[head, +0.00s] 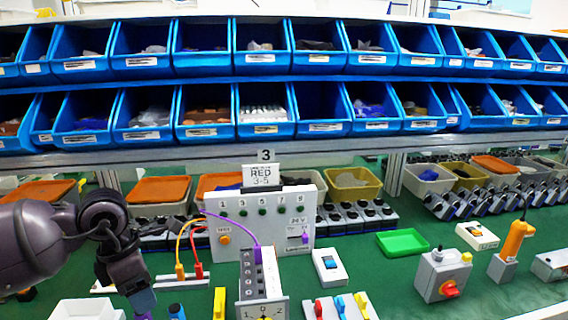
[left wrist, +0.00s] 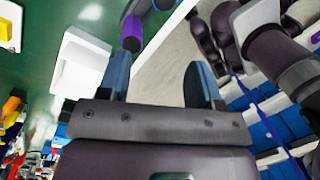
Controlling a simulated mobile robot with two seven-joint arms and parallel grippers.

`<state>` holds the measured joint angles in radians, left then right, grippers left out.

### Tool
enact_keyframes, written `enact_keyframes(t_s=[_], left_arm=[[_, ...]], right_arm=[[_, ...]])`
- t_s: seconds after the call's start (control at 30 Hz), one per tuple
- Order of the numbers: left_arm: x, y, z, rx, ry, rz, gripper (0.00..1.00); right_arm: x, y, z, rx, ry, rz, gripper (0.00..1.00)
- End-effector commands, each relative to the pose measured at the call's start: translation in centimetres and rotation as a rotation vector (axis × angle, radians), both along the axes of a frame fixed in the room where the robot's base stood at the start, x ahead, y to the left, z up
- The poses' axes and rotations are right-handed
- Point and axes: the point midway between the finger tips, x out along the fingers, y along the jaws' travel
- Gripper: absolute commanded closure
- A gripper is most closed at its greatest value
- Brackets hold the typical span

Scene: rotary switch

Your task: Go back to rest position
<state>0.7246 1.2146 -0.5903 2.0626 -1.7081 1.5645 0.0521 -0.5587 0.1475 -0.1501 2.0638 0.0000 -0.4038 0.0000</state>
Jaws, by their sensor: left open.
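My left gripper (head: 143,300) hangs at the lower left of the head view, pointing down near the table's front edge. In the left wrist view its two blue-grey fingers (left wrist: 160,88) stand wide apart with nothing between them. A purple cylindrical piece (left wrist: 132,33) shows just beyond the tip of one finger; I cannot tell whether they touch. A grey rotary switch unit (head: 262,285) with a marked dial stands right of the gripper, with a purple cable running up to the white test panel (head: 265,222). My right gripper is not in view.
A white tray (head: 85,308) lies left of the gripper. A grey box with a red knob (head: 442,275), a green tray (head: 402,243) and an orange tool (head: 515,240) are at right. Blue bins (head: 265,113) line the back.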

Motion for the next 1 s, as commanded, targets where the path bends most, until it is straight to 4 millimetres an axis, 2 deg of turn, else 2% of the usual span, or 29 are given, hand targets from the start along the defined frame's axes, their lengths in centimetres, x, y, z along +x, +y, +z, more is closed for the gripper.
enact_keyframes(t_s=[0.03, 0.1, 0.2, 0.3, 0.4, 0.5, 0.6, 0.73, 0.87, 1.0], left_arm=[[-0.7, -2.0, -1.0, -0.094, 0.014, -0.008, 0.41], [-1.6, -5.0, -1.8, -0.251, 0.025, -0.006, 0.41], [-3.1, -9.3, -2.1, -0.495, 0.046, 0.023, 0.41], [-4.2, -12.9, -1.5, -0.734, 0.068, 0.083, 0.41], [-4.9, -15.6, -0.2, -0.965, 0.091, 0.173, 0.41], [-5.2, -17.3, 1.4, -1.184, 0.111, 0.292, 0.41], [-5.0, -18.0, 2.9, -1.389, 0.131, 0.442, 0.41], [-4.3, -17.5, 4.5, -1.627, 0.154, 0.678, 0.41], [-3.3, -15.5, 4.9, -1.823, 0.173, 0.961, 0.41], [-2.5, -12.3, 3.8, -1.979, 0.188, 1.313, 0.41]], right_arm=[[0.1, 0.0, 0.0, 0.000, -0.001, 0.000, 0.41], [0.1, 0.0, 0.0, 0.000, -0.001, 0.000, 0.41], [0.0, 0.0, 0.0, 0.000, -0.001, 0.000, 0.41], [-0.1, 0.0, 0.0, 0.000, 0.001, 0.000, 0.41], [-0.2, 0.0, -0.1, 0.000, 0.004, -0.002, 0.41], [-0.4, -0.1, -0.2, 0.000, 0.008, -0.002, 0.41], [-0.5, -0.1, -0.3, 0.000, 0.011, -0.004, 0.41], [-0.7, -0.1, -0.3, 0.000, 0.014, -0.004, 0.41], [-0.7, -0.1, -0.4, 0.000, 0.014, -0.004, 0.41], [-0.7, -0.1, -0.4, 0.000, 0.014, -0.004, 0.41]])
